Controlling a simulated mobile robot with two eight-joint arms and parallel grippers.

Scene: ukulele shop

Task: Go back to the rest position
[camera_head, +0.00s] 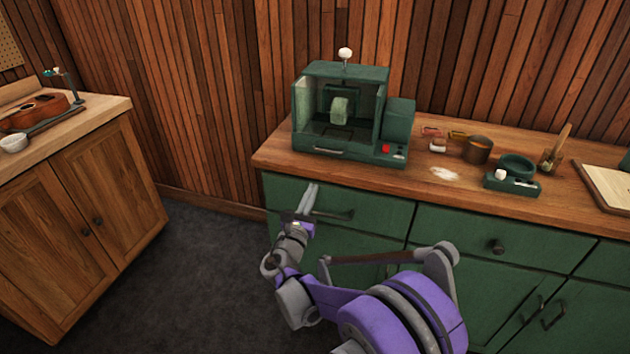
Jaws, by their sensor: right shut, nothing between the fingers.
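My right arm (375,309) comes in from the bottom, purple and grey. Its right gripper (308,196) is shut and empty. It shows in front of the left end of the green cabinet's top drawer (385,206), below the counter edge. Whether it touches the drawer front or handle I cannot tell. My left gripper is out of view.
A green boxy machine (345,150) with a pale block inside stands on the wooden counter (445,199). A wooden cabinet (95,210) with a ukulele (35,110) is left. The dark floor (205,270) between is clear.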

